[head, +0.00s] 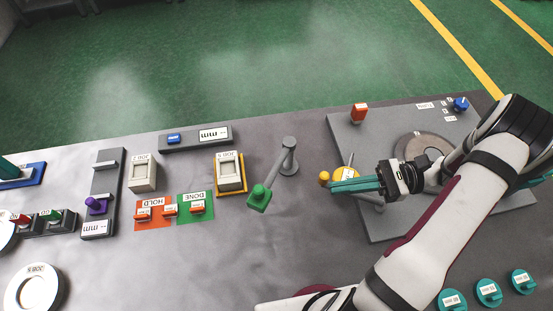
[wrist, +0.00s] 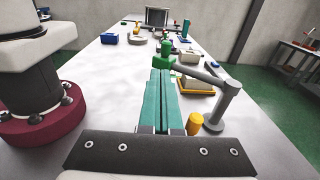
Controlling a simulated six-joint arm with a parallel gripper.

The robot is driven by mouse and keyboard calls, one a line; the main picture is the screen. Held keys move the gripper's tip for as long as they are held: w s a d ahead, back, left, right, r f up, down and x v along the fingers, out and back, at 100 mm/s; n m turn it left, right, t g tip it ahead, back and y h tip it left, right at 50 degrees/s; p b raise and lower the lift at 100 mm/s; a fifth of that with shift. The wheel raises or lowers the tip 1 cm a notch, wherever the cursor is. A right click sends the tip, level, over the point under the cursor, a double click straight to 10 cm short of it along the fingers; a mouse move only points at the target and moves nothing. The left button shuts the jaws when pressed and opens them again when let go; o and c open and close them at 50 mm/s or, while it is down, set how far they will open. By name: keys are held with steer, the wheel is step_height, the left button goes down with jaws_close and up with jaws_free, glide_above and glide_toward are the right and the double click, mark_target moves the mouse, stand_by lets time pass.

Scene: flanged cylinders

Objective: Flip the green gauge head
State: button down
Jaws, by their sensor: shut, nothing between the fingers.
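The green gauge head (head: 259,196) is at the end of a grey swing arm, whose grey post (head: 288,158) stands on the table. In the wrist view the green head (wrist: 164,60) shows beyond my fingertips, partly hidden by them, with the grey post (wrist: 219,108) to the right. My gripper (head: 334,186) has teal fingers, shut with nothing between them. It is to the right of the green head in the head view, clearly apart from it, and points left. The fingers also show in the wrist view (wrist: 160,73).
A yellow knob (head: 324,178) is close by my fingertips. A grey plate (head: 360,130) with a dark disc and an orange block lies under my arm. Left of the green head are the DONE mat (head: 186,216), HOLD mat (head: 153,225) and a yellow-framed block (head: 229,174). Table in front is clear.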

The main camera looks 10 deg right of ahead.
mark_target(275, 167)
steer(key=shift+d+f+m+t, duration=0.5)
steer(key=shift+d+f+t, duration=0.1)
steer(key=shift+t, duration=0.1)
steer(key=shift+a, duration=0.1)
steer(key=w+a, duration=0.2)
steer(key=a, duration=1.2)
